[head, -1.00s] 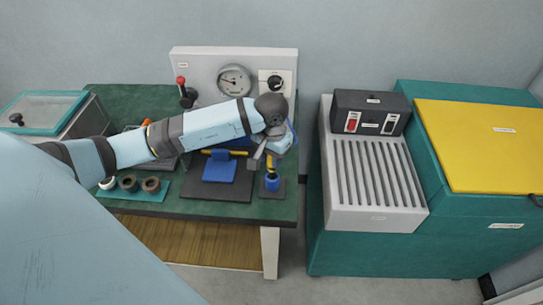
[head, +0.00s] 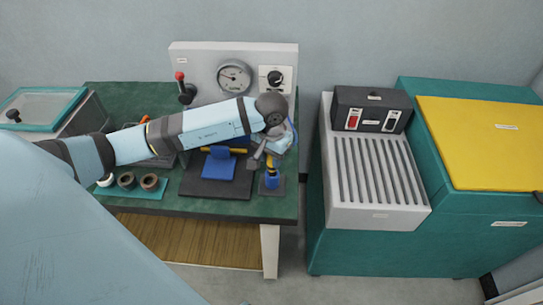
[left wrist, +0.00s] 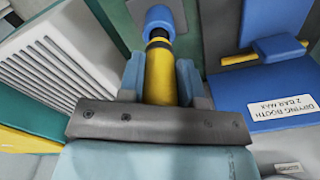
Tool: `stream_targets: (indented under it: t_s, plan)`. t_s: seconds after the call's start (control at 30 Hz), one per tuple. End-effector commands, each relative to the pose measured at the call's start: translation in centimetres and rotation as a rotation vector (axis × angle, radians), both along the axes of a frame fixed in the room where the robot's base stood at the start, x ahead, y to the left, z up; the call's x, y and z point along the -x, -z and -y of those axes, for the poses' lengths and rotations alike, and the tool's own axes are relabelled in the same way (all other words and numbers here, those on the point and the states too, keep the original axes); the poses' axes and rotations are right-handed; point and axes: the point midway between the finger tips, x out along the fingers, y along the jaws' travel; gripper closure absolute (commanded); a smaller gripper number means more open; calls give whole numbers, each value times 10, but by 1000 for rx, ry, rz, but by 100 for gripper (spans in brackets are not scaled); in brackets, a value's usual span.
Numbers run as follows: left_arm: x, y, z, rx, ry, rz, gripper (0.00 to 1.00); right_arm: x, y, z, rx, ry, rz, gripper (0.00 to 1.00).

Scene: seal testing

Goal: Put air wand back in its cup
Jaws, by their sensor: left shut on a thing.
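The air wand has a yellow body (left wrist: 159,75) with a black collar. My left gripper (left wrist: 160,82) is shut on it, with one blue-grey finger on each side. In the head view the gripper (head: 263,157) is at the right front of the green bench, and a short yellow piece of the wand (head: 270,163) shows below it. The blue cup (head: 272,180) stands upright on a dark base directly below. The cup also shows in the left wrist view (left wrist: 160,18), in line with the wand's far end. I cannot tell how deep the wand sits in it. My right gripper is not in view.
A blue drying booth block (head: 219,167) on a dark plate stands left of the cup. A panel with a gauge (head: 233,78) and knob is behind. Several rings lie on a teal mat (head: 148,193). A grey slatted unit (head: 377,170) stands right, across a gap.

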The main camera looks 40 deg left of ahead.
Motion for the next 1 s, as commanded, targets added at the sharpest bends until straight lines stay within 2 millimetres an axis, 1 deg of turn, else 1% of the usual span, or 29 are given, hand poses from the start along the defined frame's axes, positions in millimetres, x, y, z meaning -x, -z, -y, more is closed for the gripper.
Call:
stream_targets:
  t_s: [0.37, 0.7, 0.73, 0.83, 1.0]
  plan:
    - [0, 6, 0, 0, 0, 1, 94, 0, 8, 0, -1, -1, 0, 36]
    - [0, 6, 0, 0, 0, 0, 94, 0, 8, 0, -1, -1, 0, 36]
    - [0, 6, 0, 0, 0, 0, 62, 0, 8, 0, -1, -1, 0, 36]
    - [0, 6, 0, 0, 0, 0, 39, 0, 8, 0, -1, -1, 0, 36]
    - [0, 6, 0, 0, 0, 0, 39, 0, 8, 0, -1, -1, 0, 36]
